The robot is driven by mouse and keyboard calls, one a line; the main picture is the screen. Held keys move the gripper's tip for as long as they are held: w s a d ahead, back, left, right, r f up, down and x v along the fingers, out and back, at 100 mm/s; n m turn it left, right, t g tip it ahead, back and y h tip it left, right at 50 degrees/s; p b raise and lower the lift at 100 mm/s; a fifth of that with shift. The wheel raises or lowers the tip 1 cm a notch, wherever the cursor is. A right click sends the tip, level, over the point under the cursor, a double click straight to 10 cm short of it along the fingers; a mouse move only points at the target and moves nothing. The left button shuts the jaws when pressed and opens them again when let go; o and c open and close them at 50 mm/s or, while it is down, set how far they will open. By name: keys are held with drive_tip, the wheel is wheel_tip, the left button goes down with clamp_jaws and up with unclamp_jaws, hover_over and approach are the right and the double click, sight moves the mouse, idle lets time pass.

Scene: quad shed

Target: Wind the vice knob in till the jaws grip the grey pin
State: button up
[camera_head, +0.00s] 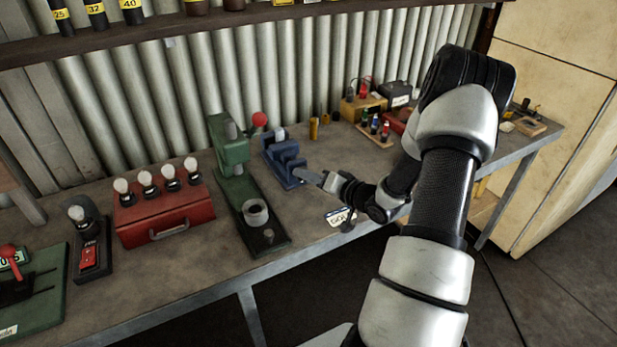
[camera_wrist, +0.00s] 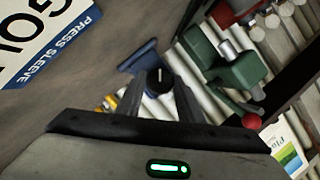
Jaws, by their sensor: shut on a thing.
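The blue vice (camera_head: 284,165) stands on the workbench near the wall in the head view. Part of its blue body (camera_wrist: 140,57) shows beyond the fingertips in the wrist view. My gripper (camera_head: 306,176) reaches the vice's front from the right. In the wrist view my gripper (camera_wrist: 159,88) is shut on the black vice knob (camera_wrist: 159,80), with a finger on each side. A white line on the knob's face points up in that picture. The knob is hidden by my gripper in the head view. I cannot make out the grey pin or the jaw gap clearly.
A green press (camera_head: 234,165) stands just left of the vice. A white sign (camera_head: 338,217) is at the bench's front edge, near my wrist. Small bottles on a tray (camera_head: 376,140) stand at the right.

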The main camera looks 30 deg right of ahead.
drive_tip(key=o, duration=1.1)
drive_tip(key=shift+w, duration=0.1)
drive_tip(key=shift+c, duration=0.2)
drive_tip(key=v, duration=1.7)
drive_tip(key=shift+s, duration=0.2)
drive_tip(key=shift+r, duration=0.1)
